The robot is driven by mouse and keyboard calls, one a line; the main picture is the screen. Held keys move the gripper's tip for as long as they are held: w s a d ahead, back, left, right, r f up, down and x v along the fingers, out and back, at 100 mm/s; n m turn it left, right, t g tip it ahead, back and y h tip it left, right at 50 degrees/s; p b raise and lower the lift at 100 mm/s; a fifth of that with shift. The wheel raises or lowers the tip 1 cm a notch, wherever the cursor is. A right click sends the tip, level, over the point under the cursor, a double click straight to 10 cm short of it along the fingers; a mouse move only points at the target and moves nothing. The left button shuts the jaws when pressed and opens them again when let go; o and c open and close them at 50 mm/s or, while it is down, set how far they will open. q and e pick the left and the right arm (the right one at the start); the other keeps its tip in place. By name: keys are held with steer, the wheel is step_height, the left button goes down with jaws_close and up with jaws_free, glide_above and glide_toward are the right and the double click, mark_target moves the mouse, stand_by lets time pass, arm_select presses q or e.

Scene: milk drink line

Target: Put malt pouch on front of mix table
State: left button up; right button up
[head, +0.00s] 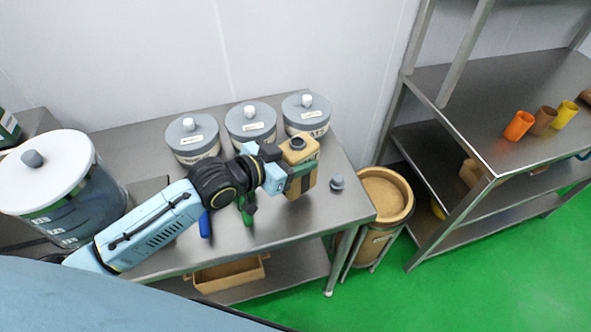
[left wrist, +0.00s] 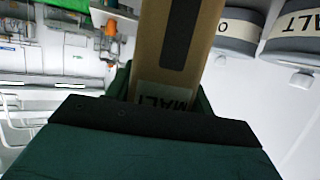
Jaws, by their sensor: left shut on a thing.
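The malt pouch (head: 303,152) is a tan block with a dark stripe. In the left wrist view the pouch (left wrist: 178,45) fills the upper middle, and its MALT label appears upside down. My left gripper (head: 292,180) is shut on the pouch and holds it over the right part of the metal table (head: 310,222); the pouch's exact height is hard to tell. The gripper's dark green jaws flank the pouch in the left wrist view. My right gripper is not in view.
Three grey-lidded canisters (head: 250,122) line the table's back. A small grey knob (head: 337,183), green (head: 247,208) and blue (head: 205,224) tools lie on it. A large white-lidded pot (head: 45,172) stands left. A tan bin (head: 385,195) and a shelf with cups (head: 519,126) stand right.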

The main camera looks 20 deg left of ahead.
arm_select(q)
steer(key=shift+f, duration=1.8)
steer(key=shift+f, duration=0.1)
steer(key=o, duration=1.4)
steer(key=v, duration=1.2)
